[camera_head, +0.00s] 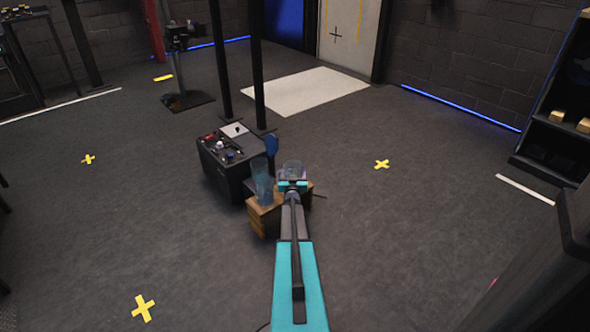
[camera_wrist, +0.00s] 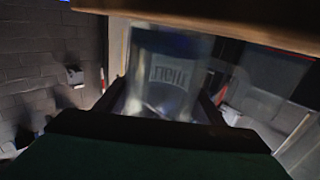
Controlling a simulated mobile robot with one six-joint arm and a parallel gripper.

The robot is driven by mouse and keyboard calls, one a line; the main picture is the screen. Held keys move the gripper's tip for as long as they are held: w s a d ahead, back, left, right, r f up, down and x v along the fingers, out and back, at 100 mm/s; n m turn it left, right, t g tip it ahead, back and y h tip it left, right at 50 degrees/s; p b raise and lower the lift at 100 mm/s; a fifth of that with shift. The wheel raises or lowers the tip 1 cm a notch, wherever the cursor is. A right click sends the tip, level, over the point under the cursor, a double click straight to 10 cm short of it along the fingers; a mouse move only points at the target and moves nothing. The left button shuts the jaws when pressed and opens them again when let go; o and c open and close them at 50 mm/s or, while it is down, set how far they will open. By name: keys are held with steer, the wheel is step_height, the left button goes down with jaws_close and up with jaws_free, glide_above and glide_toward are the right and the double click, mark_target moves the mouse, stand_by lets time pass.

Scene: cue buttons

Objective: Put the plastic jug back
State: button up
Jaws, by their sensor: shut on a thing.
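A clear plastic jug (camera_head: 293,169) is at the end of my arm in the head view, just beyond my teal gripper (camera_head: 293,184). The lower part of the jug is hidden by the gripper in the head view. Whether it touches the wooden box below cannot be told.
A wooden box (camera_head: 263,222) stands under and left of my gripper. A tall, clear bluish vessel (camera_head: 262,182) is on or beside it. A dark cabinet with controls (camera_head: 228,172) stands close behind left. A shelf (camera_head: 555,140) is far right. Open floor lies to the right.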

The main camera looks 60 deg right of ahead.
steer(key=o, duration=1.3)
steer(key=shift+a, duration=0.1)
